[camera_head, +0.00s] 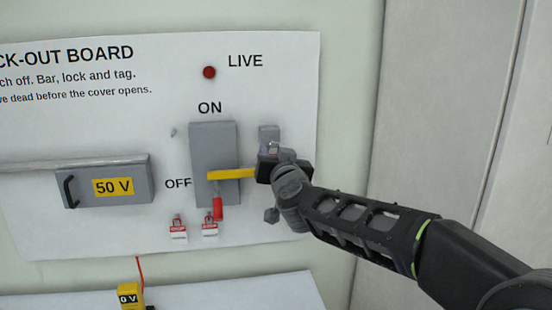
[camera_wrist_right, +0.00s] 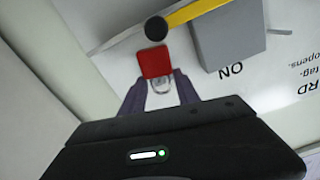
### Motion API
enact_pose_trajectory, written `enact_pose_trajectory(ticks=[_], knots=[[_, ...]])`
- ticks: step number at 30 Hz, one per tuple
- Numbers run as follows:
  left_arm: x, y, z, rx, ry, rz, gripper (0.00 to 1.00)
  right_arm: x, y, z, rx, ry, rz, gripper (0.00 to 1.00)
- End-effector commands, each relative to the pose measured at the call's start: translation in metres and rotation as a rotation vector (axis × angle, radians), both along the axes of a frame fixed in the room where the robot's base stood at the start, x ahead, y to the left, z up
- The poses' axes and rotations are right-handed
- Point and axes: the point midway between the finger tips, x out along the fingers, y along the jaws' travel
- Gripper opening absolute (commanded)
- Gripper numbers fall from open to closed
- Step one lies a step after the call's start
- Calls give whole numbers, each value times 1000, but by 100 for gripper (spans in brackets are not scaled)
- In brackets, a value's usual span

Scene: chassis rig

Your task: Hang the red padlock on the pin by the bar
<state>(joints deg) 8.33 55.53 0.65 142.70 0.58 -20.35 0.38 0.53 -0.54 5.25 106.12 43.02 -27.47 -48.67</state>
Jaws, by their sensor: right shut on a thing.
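The red padlock (camera_wrist_right: 155,62) is in my right gripper (camera_wrist_right: 161,88); the right wrist view shows its pale shackle between the two fingers. In the head view my right gripper (camera_head: 272,165) is at the right end of the yellow bar (camera_head: 230,174) and mostly hides the padlock. The bar lies across the grey switch box (camera_head: 213,135) and also shows in the right wrist view (camera_wrist_right: 195,12). A dark round piece (camera_wrist_right: 156,28) appears beside the padlock's body; I cannot tell whether it is the pin. No pin is clear in the head view. My left gripper is out of view.
The red switch handle (camera_head: 217,208) points down below the bar. Two red-and-white tags (camera_head: 178,230) (camera_head: 209,228) hang lower on the board. A grey box marked 50 V (camera_head: 135,188) is at left. A yellow meter (camera_head: 130,296) is below. A grey block (camera_head: 269,132) stands behind my gripper.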

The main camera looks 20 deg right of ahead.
Motion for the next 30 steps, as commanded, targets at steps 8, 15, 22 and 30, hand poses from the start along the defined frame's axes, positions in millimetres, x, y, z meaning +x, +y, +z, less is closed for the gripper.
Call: enact_pose_trajectory(ticks=[8,15,22,30], knots=[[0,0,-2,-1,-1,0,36,18,-4,-1,0,1,1,0],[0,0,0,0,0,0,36,28,-7,-4,0,0,0,0],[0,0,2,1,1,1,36,32,-8,-5,1,2,0,0],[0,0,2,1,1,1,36,32,-8,-6,1,3,1,0]])
